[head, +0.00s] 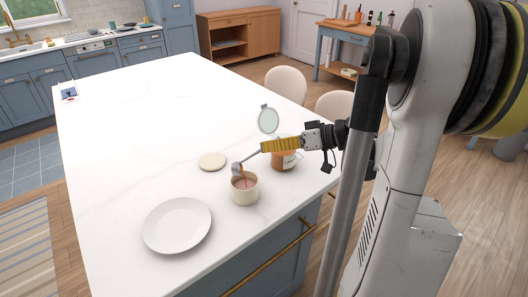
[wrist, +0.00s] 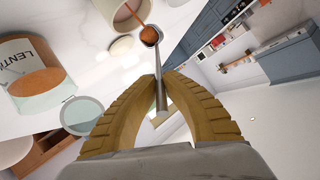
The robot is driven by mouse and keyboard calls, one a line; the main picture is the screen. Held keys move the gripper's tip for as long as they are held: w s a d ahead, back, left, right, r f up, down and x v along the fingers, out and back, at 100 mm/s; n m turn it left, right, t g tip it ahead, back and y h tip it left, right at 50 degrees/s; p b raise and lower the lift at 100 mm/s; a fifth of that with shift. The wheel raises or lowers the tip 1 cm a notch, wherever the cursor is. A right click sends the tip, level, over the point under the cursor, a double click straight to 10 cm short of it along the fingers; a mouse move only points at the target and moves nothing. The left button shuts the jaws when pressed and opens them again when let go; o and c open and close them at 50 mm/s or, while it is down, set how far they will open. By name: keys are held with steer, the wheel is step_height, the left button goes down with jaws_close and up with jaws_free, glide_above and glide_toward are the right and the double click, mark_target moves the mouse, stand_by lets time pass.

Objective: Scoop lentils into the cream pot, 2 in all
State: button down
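My gripper (head: 268,146) is shut on the handle of a metal scoop (head: 247,158); its ridged yellow fingers (wrist: 161,88) close on it in the wrist view. The scoop's bowl (wrist: 152,37) is tilted over the cream pot (head: 245,194). A thin orange-brown stream of lentils (wrist: 136,14) runs from the bowl into the pot, and some lentils remain in the bowl. The pot's wall also shows at the wrist view's top (wrist: 122,20). The lentil jar (wrist: 38,85), labelled and partly full, stands just right of the pot in the head view (head: 284,160), its glass lid (head: 268,119) swung open.
A flat cream disc (head: 211,161) lies on the white counter behind the pot. An empty white plate (head: 177,225) is to the front left. Two pale chairs (head: 287,84) stand at the far right edge. The counter's left and far parts are mostly clear.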

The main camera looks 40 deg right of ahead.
steer(key=s+d+f+m+t+y+b, duration=0.1)
steer(key=s+d+f+t+y+b, duration=0.2)
steer(key=b, duration=0.7)
steer(key=shift+s+d+f+t+y, duration=0.15)
steer(key=shift+d+f+t+y, duration=0.3)
steer(key=shift+f+t, duration=0.8)
steer(key=shift+f+g, duration=0.15)
steer(key=shift+g, duration=0.1)
